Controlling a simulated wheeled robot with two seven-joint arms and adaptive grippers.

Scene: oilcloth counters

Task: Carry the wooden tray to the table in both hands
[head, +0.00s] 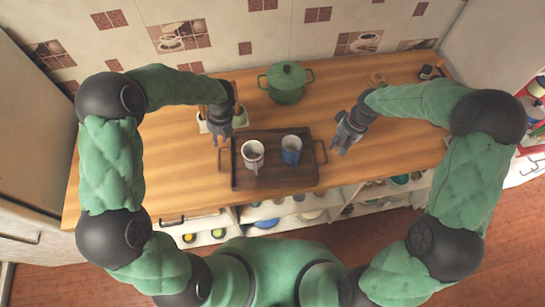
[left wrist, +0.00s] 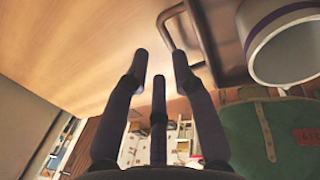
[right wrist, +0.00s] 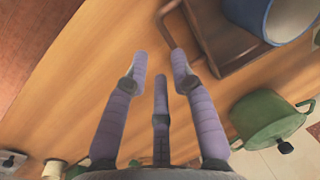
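The dark wooden tray (head: 275,178) lies flat on the wooden counter and has a bar handle at each short end. A white mug (head: 253,162) and a blue mug (head: 291,156) stand upright in it. My left gripper (head: 218,142) is open and empty beside the tray's left handle (left wrist: 176,22). My right gripper (head: 342,152) is open and empty, a little to the right of the right handle (right wrist: 172,18). No finger is closed around a handle. No separate table can be made out.
A green lidded pot (head: 286,84) stands behind the tray. Small whitish containers (head: 203,124) stand behind my left gripper. Open shelves with dishes (head: 290,210) are under the counter's front edge. The counter's left end (head: 170,170) is clear.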

